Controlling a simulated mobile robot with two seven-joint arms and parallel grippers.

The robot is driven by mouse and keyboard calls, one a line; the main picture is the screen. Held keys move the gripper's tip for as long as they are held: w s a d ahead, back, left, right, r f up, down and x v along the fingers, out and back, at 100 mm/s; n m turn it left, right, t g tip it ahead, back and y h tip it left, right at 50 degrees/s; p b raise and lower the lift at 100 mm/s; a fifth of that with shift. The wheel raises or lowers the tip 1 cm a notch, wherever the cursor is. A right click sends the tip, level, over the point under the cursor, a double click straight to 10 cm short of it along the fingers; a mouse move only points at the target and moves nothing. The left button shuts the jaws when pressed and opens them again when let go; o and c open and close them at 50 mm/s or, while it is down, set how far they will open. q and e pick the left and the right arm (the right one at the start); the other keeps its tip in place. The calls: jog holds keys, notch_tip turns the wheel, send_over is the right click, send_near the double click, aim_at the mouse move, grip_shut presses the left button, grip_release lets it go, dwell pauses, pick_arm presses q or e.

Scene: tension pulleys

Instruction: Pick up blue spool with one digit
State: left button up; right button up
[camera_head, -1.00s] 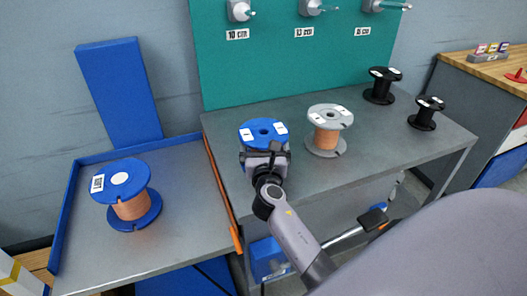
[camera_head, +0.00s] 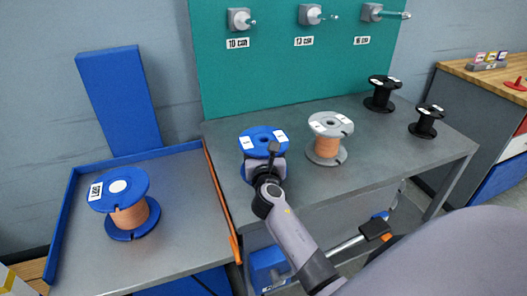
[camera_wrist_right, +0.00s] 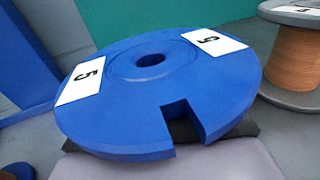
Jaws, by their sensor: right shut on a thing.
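A blue spool (camera_head: 263,141) with two white labels is at the left front of the grey table, below the green board. In the right wrist view its top flange (camera_wrist_right: 150,85) fills the picture, with a "5" on one label, a centre hole and a notch in the rim. My right gripper (camera_head: 268,172) is at the spool's near side and shut on it below the top flange, which hides the fingers. I cannot tell whether the spool touches the table. Another blue spool (camera_head: 122,190) with copper winding stands on the left table; its label is too small to read. My left gripper is not in view.
A grey copper-wound spool (camera_head: 329,124) stands just right of the held one. Two black spools, one large (camera_head: 382,94) and one small (camera_head: 427,122), are farther right. Three pegs with length labels are on the green board (camera_head: 285,75). The table's front middle is clear.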

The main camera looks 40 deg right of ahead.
aim_at(263, 135)
notch_tip(263, 135, up, 8)
jog(key=p, duration=0.4)
jog(key=shift+f, duration=0.15)
pick_arm(q)
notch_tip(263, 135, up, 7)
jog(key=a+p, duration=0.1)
jog(key=p, duration=0.4)
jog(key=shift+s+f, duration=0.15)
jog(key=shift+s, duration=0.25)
pick_arm(e)
notch_tip(263, 135, up, 12)
jog(key=shift+r, duration=0.25)
